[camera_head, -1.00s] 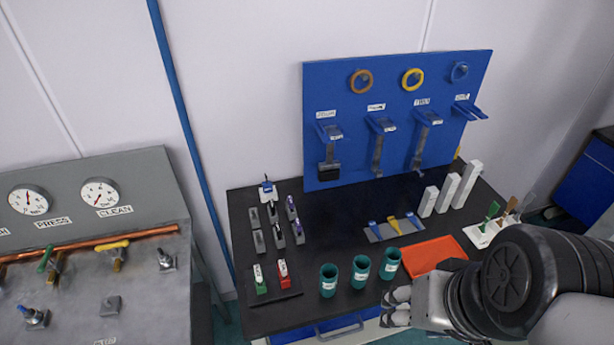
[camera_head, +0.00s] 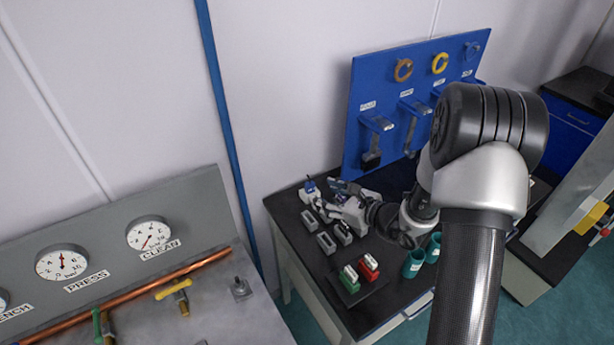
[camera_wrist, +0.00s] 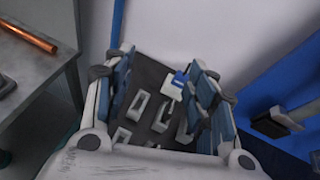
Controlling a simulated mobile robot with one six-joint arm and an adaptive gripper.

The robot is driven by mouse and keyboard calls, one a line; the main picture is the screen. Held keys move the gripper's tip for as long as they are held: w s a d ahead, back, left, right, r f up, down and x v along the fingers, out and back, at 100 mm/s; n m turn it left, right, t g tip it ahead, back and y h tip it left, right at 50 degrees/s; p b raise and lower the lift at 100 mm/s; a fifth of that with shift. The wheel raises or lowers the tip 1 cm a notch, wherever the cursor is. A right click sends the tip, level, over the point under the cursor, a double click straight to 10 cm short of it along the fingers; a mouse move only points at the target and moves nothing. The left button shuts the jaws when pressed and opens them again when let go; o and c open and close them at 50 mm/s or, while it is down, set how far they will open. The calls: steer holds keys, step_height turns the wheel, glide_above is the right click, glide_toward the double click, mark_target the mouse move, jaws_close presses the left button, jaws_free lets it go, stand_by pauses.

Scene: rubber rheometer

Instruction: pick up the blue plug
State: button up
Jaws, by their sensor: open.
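The blue plug (camera_head: 310,186) stands in a pale holder at the back left of the black table. In the wrist view the blue plug (camera_wrist: 181,78) shows on its white holder (camera_wrist: 175,89), close beside the right-hand finger and beyond the tips. My gripper (camera_head: 334,197) is open, reaching left over the table just right of the plug. In the wrist view my gripper (camera_wrist: 161,88) has its fingers spread with nothing held between them. I cannot tell how high it is above the holder.
Several grey holders (camera_head: 326,243) stand just in front of the plug. Green (camera_head: 349,279) and red (camera_head: 369,267) blocks are near the front edge, beside teal cups (camera_head: 413,264). The blue tool board (camera_head: 358,132) rises behind. A gauge panel (camera_head: 110,250) is at left.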

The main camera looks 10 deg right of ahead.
steer(key=d+f+m, duration=0.1)
steer(key=f, duration=0.1)
steer(key=d+f+m+h, duration=0.1)
steer(key=d+f, duration=0.1)
steer(key=w+d+f+m+t+h, duration=0.1)
steer(key=d+f, duration=0.1)
steer(key=shift+w+m, duration=0.1)
steer(key=shift+m, duration=0.3)
steer(key=b, duration=0.2)
glide_toward(311, 185)
steer(key=shift+x, duration=0.95)
steer(key=b+x, duration=0.1)
steer(key=x, duration=0.5)
steer(key=shift+w+f, duration=0.15)
steer(key=shift+w, duration=0.05)
steer(key=shift+h, duration=0.4)
steer(key=shift+c, duration=0.6)
steer(key=c, duration=1)
